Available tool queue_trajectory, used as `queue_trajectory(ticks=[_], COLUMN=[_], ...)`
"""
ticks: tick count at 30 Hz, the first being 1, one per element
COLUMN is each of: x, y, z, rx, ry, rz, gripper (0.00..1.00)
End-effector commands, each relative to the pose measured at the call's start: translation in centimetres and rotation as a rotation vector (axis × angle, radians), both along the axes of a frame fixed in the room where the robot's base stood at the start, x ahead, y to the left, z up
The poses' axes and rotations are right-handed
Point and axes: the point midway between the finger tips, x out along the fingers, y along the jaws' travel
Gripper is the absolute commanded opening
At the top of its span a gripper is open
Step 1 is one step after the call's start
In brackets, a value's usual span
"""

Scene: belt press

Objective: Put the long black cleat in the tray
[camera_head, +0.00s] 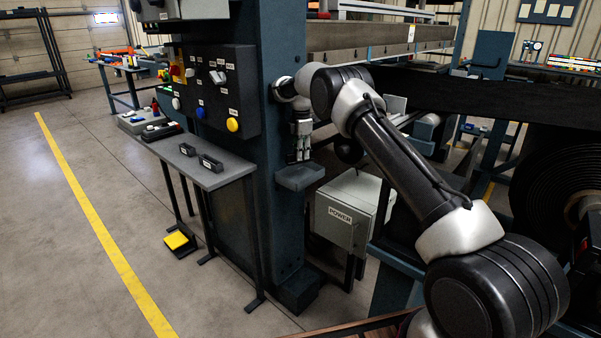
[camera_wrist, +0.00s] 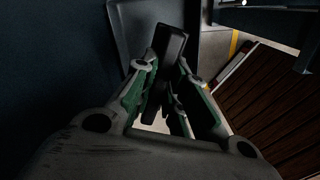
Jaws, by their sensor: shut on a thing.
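My gripper (camera_wrist: 168,95) is shut on the long black cleat (camera_wrist: 172,45), which sticks out between the green-lined fingers in the wrist view. In the head view my gripper (camera_head: 301,148) points down beside the blue press column, just above a small blue-grey tray (camera_head: 299,178) fixed to it. I cannot make out the cleat apart from the fingers there. A dark blue-grey panel with a raised edge (camera_wrist: 128,22) lies behind the cleat in the wrist view, probably the tray. I cannot tell whether the cleat touches it.
A grey POWER box (camera_head: 350,210) stands right of the column. Open floor with a yellow line (camera_head: 90,210) lies left.

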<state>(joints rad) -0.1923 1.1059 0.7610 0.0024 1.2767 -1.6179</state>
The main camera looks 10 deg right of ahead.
Motion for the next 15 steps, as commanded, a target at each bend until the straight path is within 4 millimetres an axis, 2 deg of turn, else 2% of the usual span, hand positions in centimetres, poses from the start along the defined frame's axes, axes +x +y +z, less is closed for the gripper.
queue_trajectory(ticks=[1,8,12,15], x=[0.0,0.0,0.0,0.0], y=[0.0,0.0,0.0,0.0], z=[-1.0,-3.8,-6.3,-7.0], rx=[-0.001,0.000,0.000,0.000], ry=[0.003,0.001,0.002,-0.001], rz=[-0.001,-0.002,-0.002,-0.002], gripper=[0.00,0.00,0.00,0.00])
